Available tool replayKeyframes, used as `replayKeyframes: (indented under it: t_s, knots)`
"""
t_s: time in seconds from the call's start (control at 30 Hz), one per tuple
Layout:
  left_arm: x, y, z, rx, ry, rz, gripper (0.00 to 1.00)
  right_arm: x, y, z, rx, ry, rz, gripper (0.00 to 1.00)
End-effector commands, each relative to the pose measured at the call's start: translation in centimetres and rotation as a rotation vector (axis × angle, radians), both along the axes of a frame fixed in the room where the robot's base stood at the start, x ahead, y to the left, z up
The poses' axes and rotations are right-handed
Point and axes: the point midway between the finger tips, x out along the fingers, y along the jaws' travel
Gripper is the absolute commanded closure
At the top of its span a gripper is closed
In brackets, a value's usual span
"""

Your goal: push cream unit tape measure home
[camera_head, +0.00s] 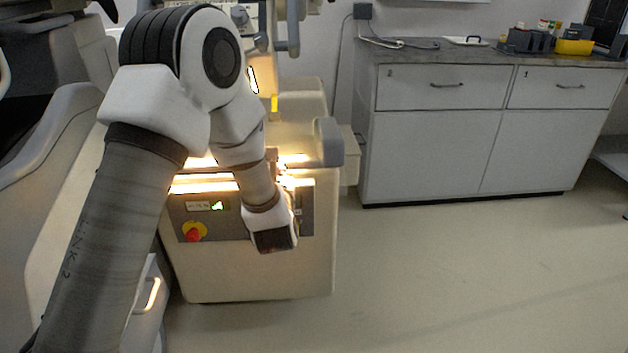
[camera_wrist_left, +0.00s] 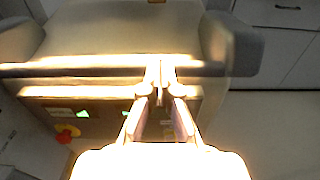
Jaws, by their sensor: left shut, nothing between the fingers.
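The cream unit (camera_head: 250,280) is a boxy cart with a control panel, a red stop button on yellow (camera_head: 194,232) and a small green display (camera_head: 217,206). A dark bar runs across its front above the panel; it also shows in the left wrist view (camera_wrist_left: 90,70). My left gripper (camera_wrist_left: 160,76) is shut and empty, its tips in front of the bar. I cannot tell whether they touch it. In the head view my wrist largely hides the fingers. I cannot make out a tape measure in either view. My right gripper is not in view.
A grey cabinet (camera_head: 435,150) with drawers stands at the back right, with a yellow bin (camera_head: 575,47) and dark containers on top. A pale machine (camera_head: 60,200) stands close on the left. Open floor (camera_head: 450,280) lies to the right. Strong glare covers the bar area.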

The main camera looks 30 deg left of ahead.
Motion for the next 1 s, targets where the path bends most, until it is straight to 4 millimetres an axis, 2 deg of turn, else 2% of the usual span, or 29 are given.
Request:
replayKeyframes:
  t_s: [0.03,0.1,0.27,0.37,0.77,0.83,1.0]
  knots:
    - [0.1,0.1,-1.5,-0.002,-0.029,0.003,1.00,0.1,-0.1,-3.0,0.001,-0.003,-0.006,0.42]
    - [0.2,0.2,-0.9,-0.003,-0.052,0.002,1.00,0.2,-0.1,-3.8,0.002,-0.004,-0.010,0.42]
    - [0.6,0.4,0.1,-0.004,-0.064,0.002,1.00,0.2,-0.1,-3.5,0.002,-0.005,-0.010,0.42]
    - [1.6,1.0,0.2,-0.004,-0.064,0.003,1.00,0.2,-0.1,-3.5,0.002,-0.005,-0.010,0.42]
    - [8.9,5.5,0.2,-0.002,-0.062,0.003,1.00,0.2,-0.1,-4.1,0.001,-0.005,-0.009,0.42]
    - [9.6,5.9,1.5,-0.002,-0.065,0.002,1.00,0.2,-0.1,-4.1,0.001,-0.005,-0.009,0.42]
    - [10.9,6.6,2.9,-0.001,-0.061,0.001,1.00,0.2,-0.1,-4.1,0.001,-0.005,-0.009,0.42]
